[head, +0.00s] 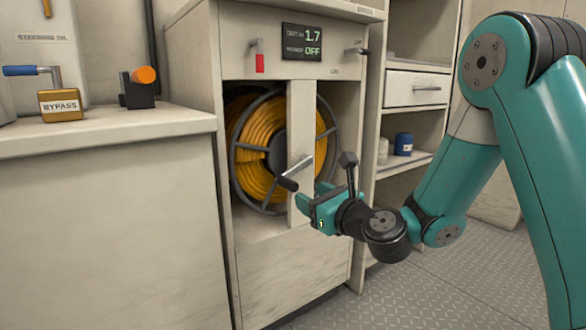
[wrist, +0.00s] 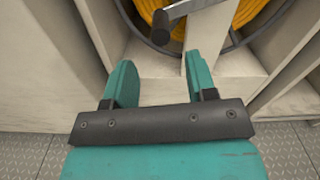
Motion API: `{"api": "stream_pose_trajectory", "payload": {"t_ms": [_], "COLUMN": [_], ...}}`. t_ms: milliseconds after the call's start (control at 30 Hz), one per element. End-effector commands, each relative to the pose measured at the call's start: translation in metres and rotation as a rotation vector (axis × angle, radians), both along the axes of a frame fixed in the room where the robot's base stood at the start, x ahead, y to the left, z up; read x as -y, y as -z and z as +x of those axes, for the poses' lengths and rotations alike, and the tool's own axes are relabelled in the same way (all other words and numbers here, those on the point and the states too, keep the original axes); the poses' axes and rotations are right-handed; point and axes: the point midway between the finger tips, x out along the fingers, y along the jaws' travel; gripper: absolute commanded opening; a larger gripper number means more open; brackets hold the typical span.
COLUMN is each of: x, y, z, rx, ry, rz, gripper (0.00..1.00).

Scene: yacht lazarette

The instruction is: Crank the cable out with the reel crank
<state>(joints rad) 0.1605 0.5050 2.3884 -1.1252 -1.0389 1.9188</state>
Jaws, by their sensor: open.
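The cable reel (head: 265,150), wound with orange-yellow cable, sits inside a pale cabinet behind a vertical post. Its crank (head: 288,183) sticks out in front, with a metal arm and a dark handle. In the wrist view the dark crank handle (wrist: 160,28) lies ahead of the fingers, between their lines. My gripper (head: 305,197) is just right of and below the handle, its teal fingers towards the cabinet. In the wrist view my gripper (wrist: 160,85) is open and empty, with a gap to the handle. A display (head: 301,42) above reads 1.7 and OFF; its small labels are partly unclear.
A red-handled lever (head: 260,60) and another lever (head: 357,50) are on the cabinet's upper panel. A counter (head: 100,130) at left holds a BYPASS box (head: 61,104) and an orange-capped device (head: 140,85). Shelves with a blue container (head: 403,143) stand right. Floor at right looks clear.

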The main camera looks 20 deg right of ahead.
Motion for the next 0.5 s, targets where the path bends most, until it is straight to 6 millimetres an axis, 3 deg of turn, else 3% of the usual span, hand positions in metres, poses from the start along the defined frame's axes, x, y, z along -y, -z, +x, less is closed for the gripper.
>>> {"api": "stream_pose_trajectory", "payload": {"t_ms": [33, 200, 500], "x": [-0.004, -0.014, -0.023], "y": [-0.008, -0.007, -0.003], "z": [0.01, 0.04, 0.071], "rx": [-0.002, -0.002, -0.001], "ry": [-0.003, -0.002, -0.001], "rz": [-0.001, -0.001, 0.0], "gripper": [0.52, 0.52, 0.52]}}
